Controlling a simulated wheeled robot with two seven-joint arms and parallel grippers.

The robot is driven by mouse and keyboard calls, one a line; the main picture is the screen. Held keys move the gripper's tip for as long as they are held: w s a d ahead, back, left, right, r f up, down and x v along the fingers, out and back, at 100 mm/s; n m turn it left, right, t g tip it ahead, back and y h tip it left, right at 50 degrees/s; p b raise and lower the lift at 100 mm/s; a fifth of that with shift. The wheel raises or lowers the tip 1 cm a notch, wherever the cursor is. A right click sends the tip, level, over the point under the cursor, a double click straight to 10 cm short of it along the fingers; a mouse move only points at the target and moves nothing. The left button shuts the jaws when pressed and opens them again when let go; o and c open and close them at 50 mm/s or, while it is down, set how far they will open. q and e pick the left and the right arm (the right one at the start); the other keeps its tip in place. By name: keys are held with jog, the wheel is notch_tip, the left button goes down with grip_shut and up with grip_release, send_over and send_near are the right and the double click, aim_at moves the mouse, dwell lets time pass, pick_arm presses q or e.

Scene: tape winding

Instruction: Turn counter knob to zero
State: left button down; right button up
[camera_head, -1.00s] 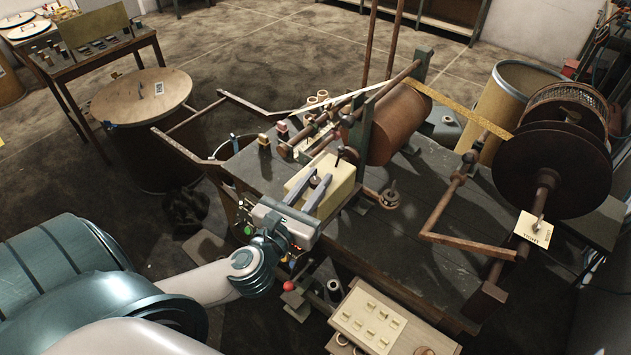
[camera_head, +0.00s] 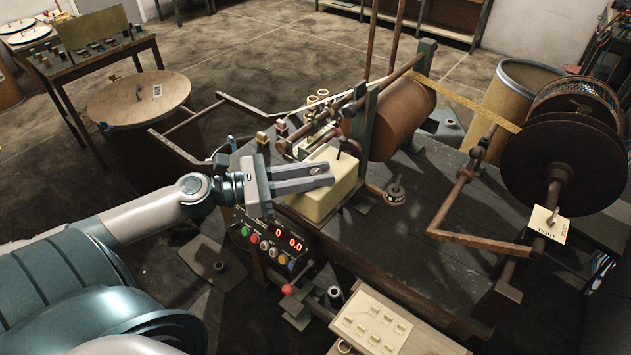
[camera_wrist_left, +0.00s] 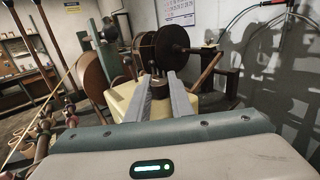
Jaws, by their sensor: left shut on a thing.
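The counter is a cream box (camera_head: 316,203) on the near edge of the dark bench in the head view. It also shows in the wrist view (camera_wrist_left: 122,98). My left gripper (camera_head: 328,174) lies over the box top, with its fingers pointing right. In the wrist view, the dark round knob (camera_wrist_left: 159,89) sits between the two fingertips, and the left gripper (camera_wrist_left: 160,92) is shut on it. In the head view the fingers hide the knob. A panel with a red display (camera_head: 287,240) below the box reads 0 and 0.0. My right gripper is not in view.
A thin dark lever (camera_head: 340,142) stands behind the fingers. A rusty drum (camera_head: 401,118) and a large dark reel (camera_head: 557,168) stand to the right. A cream switch box (camera_head: 374,322) is at the front. The bench top between the box and reel is mostly clear.

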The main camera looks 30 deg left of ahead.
pick_arm(q)
jog(key=shift+m+g+h+b, duration=0.5)
jog(key=shift+m+g+h, duration=0.2)
jog(key=shift+g+h, duration=0.1)
jog(key=c, duration=1.6)
grip_release()
jog(key=shift+d, duration=0.1)
